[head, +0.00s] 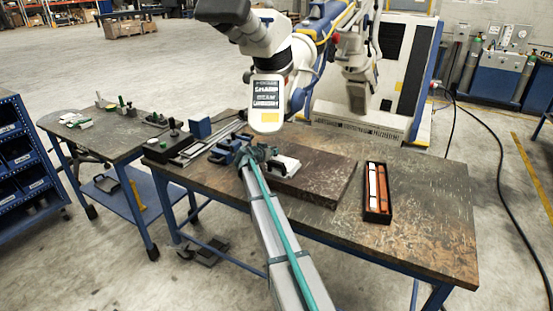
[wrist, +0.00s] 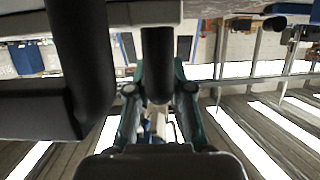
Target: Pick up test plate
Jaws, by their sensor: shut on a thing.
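My gripper (head: 258,155), with teal fingers, is low over the worktable at the left end of a thick dark brown slab (head: 325,184). A small white piece with dark fittings (head: 286,166) lies on the slab just right of the gripper. I cannot tell which of these is the test plate. In the wrist view, the teal fingers (wrist: 159,105) are closed in around a dark round bar (wrist: 157,62). What the bar belongs to is hidden by the fingers and the close framing.
A black tray (head: 377,214) with red and white strips is to the right. Blocks and a dark stand (head: 174,142) crowd the left end. The worktable's right front (head: 430,240) is clear.

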